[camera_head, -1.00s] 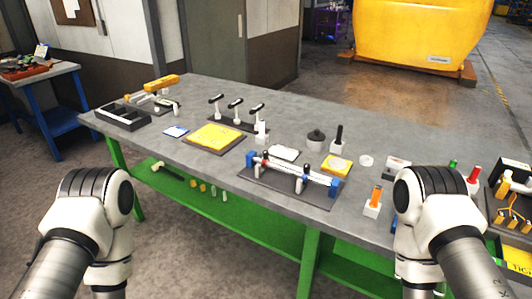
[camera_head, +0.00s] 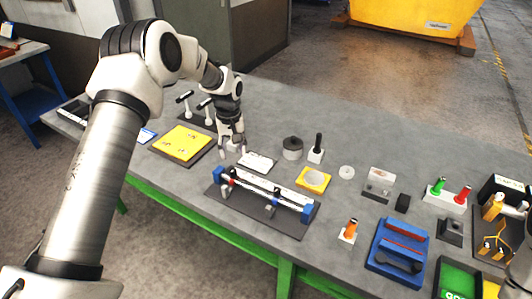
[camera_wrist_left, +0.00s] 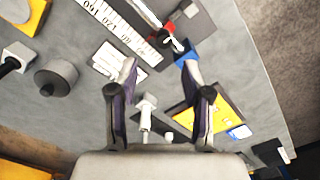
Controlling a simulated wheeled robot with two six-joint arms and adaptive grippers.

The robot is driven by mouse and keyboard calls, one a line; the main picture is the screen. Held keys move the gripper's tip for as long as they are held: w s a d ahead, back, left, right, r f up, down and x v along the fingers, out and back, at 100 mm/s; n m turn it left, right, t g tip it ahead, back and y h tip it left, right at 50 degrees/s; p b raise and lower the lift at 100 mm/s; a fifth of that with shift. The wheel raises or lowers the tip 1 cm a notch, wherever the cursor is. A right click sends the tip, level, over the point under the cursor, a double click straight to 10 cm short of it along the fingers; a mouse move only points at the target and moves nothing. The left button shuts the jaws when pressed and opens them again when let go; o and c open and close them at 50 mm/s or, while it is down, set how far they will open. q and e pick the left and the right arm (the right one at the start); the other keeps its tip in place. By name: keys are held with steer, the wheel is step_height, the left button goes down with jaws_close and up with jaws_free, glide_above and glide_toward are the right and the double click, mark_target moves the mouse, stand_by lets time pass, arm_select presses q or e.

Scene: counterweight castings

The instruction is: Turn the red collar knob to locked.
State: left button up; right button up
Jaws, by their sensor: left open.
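The red collar knob (camera_wrist_left: 170,28) is a small red part with a pale handle on the rail fixture, beside a blue end block (camera_wrist_left: 186,50). In the head view, the rail fixture (camera_head: 268,190) has a pale bar between blue end blocks on a dark base plate. My left gripper (camera_head: 232,152) is open above the table, just behind the fixture's left end. In the left wrist view, its two fingers (camera_wrist_left: 160,72) are spread with nothing between them, and the red knob lies beyond the tips, apart from them.
A white card (camera_head: 258,162) lies just behind the fixture. A yellow plate (camera_head: 181,143) is to its left and a yellow dish (camera_head: 313,180) to its right. T-handled posts (camera_head: 205,105) stand behind my left gripper. A blue tray (camera_head: 398,250) is at the right.

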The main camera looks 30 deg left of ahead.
mark_target(233, 171)
arm_select(q)
steer(key=f+p, duration=0.1)
steer(key=f, duration=0.1)
steer(key=f+p, duration=0.1)
steer(key=f, duration=0.4)
steer(key=shift+s+a+f+p, duration=0.1)
steer(key=shift+s+f+p, duration=0.15)
steer(key=shift+p, duration=0.15)
steer(key=shift+w+f, duration=0.1)
steer(key=shift+f, duration=0.05)
steer(key=shift+s, duration=0.2)
jaws_close()
